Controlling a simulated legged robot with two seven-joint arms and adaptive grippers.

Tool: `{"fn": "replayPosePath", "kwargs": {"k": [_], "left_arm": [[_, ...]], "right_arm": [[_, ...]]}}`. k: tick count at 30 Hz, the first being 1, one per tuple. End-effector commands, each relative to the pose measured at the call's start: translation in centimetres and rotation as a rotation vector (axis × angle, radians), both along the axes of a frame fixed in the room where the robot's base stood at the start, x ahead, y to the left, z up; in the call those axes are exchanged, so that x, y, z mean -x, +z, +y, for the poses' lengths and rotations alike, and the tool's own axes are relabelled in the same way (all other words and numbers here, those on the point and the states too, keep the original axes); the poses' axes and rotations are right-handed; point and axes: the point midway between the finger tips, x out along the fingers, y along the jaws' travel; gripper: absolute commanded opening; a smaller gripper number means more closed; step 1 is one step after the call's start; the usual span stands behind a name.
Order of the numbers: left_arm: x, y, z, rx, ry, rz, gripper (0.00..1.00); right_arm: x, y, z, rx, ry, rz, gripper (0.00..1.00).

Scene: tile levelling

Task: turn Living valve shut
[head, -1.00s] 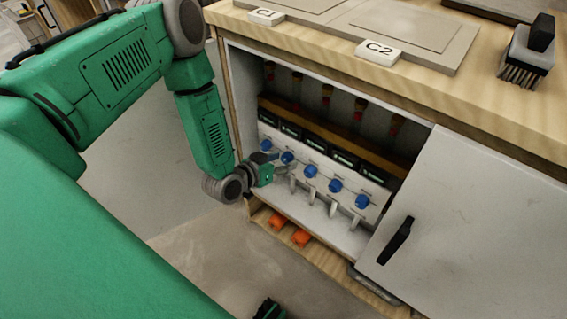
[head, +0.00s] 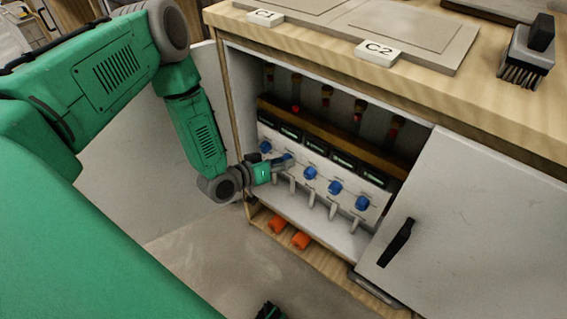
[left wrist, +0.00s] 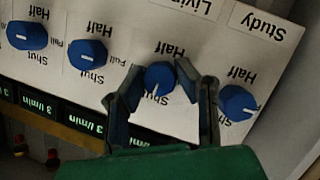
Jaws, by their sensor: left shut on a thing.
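A row of blue valve knobs is set in a white panel inside the cabinet. My left gripper (head: 282,163) is at the second knob from the left. In the left wrist view its fingers (left wrist: 163,92) are shut around the blue Living knob (left wrist: 160,75), below the partly cut-off "Livin" label (left wrist: 190,5). The Study knob (left wrist: 237,102) is just right of the right finger, and also shows at the far left in the head view (head: 265,146).
Other blue knobs (head: 335,187) continue to the right in the head view. Glass tubes stand behind the panel. A white cabinet door (head: 450,235) is at the right. Orange objects (head: 300,240) lie below; a brush (head: 527,55) is on the worktop.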

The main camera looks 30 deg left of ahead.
Motion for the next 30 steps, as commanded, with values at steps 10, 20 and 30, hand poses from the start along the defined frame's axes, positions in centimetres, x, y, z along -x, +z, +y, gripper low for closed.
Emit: {"fn": "replayPosePath", "kwargs": {"k": [10, 20, 30], "left_arm": [[0.1, -0.2, 0.2, 0.109, 0.002, 0.013, 0.0], [0.1, -0.1, 0.2, 0.109, 0.002, 0.012, 0.47], [-0.1, 1.6, 0.1, 0.11, 0.002, 0.009, 0.47]], "right_arm": [[0.0, -0.5, 0.0, 0.0, 0.0, 0.0, 0.4], [0.0, -0.5, 0.0, 0.0, 0.0, 0.0, 0.4], [0.2, -0.4, 0.0, 0.0, 0.0, -0.002, 0.4]]}}
